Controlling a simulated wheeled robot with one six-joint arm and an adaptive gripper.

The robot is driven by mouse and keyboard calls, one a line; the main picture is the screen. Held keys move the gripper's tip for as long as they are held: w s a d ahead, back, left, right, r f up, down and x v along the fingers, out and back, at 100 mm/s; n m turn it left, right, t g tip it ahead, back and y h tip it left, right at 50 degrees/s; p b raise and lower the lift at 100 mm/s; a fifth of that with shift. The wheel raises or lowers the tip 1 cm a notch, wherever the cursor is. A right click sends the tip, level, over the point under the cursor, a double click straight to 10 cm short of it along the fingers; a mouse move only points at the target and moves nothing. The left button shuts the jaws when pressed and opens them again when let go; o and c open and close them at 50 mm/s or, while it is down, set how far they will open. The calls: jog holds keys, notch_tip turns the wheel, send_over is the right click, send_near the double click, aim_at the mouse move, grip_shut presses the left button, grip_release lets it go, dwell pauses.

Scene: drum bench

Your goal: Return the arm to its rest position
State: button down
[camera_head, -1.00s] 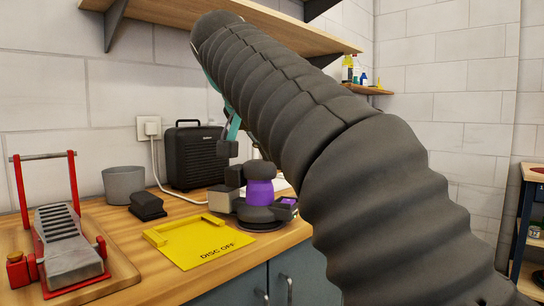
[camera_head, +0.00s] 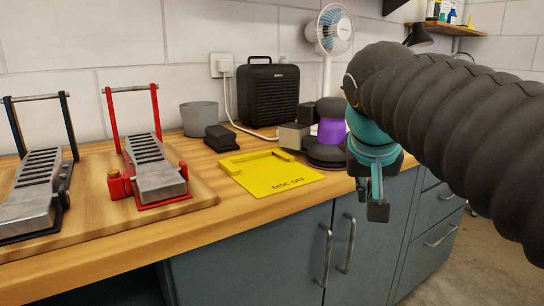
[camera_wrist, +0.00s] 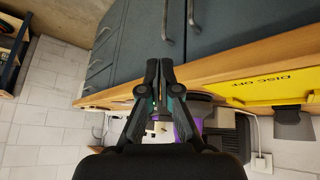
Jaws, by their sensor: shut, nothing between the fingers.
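My arm, in a dark ribbed sleeve, reaches in from the right in the head view. My gripper (camera_head: 376,208) hangs at its end, pointing down in front of the bench's front edge. It is apart from the bench things. In the wrist view my gripper (camera_wrist: 158,64) shows its two fingers together, with nothing held between the tips. The purple and black device (camera_head: 331,132) stands on the bench just left of and behind my gripper; its right side is partly hidden by the gripper and arm.
The wooden bench (camera_head: 240,222) carries a yellow "DISC OFF" mat (camera_head: 268,177), a grey cup (camera_head: 200,119), a black box (camera_head: 270,95), a red-framed pedal (camera_head: 155,170) and a black-framed pedal (camera_head: 35,185). A fan (camera_head: 331,32) stands behind. Open floor (camera_head: 458,262) shows at right.

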jog(key=s+f+n+y, duration=0.1)
jog(key=s+f, duration=0.5)
jog(key=f, duration=0.4)
jog(key=s+f+n+y, duration=0.1)
jog(key=s+f, duration=0.6)
jog(key=f, duration=0.4)
jog(key=shift+a+f+g, duration=0.2)
jog(key=shift+f+g, duration=0.05)
jog(key=shift+g, duration=0.05)
